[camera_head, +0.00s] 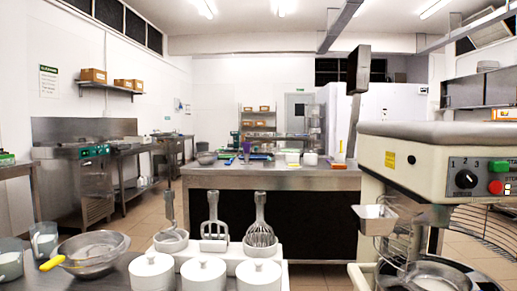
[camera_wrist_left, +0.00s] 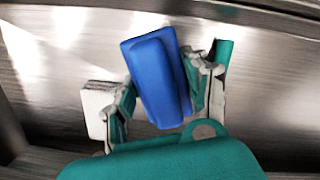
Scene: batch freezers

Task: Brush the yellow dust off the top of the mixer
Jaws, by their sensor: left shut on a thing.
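The mixer (camera_head: 420,170), cream-coloured with a grey top cover (camera_head: 450,131), stands at the right of the head view and is cut off by the picture's edge. Its top is seen nearly edge-on, and I cannot make out yellow dust on it. In the left wrist view my left gripper (camera_wrist_left: 163,92) is shut on a blue block-shaped thing (camera_wrist_left: 155,75), held tilted between the teal and grey fingers. I see no bristles, so I cannot tell whether it is the brush. Neither gripper shows in the head view.
Near counter: a metal bowl with a yellow-handled tool (camera_head: 88,252), white lidded pots (camera_head: 203,273), and a white holder with upright utensils (camera_head: 225,252). A steel table (camera_head: 270,177) with small items stands behind. A dark upright thing (camera_head: 358,70) rises behind the mixer. Floor shows at left.

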